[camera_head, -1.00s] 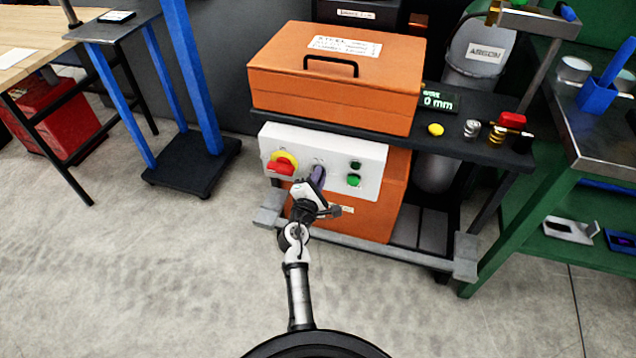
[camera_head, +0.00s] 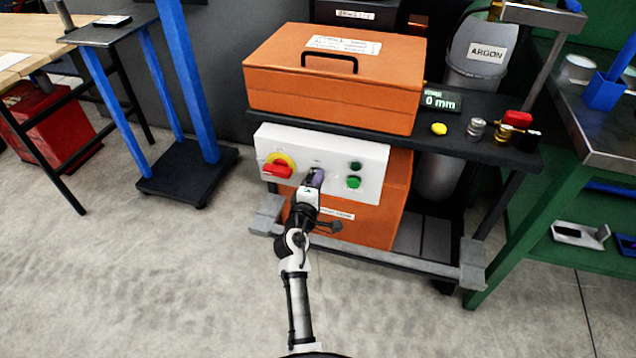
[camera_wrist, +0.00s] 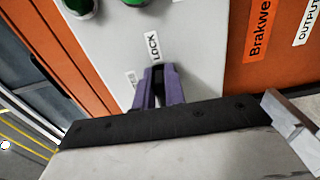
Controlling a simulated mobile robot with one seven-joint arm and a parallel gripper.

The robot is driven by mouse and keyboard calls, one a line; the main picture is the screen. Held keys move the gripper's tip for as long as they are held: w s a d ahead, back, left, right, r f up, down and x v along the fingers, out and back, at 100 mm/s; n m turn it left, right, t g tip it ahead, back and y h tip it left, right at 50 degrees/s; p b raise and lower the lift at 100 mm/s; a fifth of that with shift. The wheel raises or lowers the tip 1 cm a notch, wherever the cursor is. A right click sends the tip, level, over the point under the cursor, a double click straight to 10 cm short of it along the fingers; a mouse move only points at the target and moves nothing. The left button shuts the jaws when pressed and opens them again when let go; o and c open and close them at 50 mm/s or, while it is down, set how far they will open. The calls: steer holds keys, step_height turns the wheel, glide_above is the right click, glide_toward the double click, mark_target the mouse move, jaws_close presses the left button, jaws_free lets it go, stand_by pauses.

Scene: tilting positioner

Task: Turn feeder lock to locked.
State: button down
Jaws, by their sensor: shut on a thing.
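The feeder lock (camera_wrist: 159,84) is a small dark knob on the white control panel (camera_head: 372,178), and its outline is mostly hidden. A label reading LOCK (camera_wrist: 152,46) is beside it in the wrist view, and another label is partly visible nearby. My gripper (camera_head: 316,178) reaches the panel between the red switch and the green button. In the wrist view, its purple fingers (camera_wrist: 159,73) are shut on the dark knob, one on each side. I cannot tell the exact angle of the lock.
A red switch on a yellow disc (camera_head: 279,167) is left of my gripper. A green button (camera_head: 354,182) and a dark one (camera_head: 355,166) are close on the right. An orange case (camera_head: 335,85) sits above on a dark shelf. The floor in front is clear.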

stand_by(0.3)
steer(key=c, duration=1.5)
jaws_free()
steer(key=shift+o, duration=0.2)
steer(key=shift+s, duration=0.1)
steer(key=b+v, duration=0.2)
steer(key=v, duration=1.1)
steer(key=shift+s, duration=0.25)
steer(key=shift+a+r, duration=0.1)
steer(key=shift+a, duration=0.1)
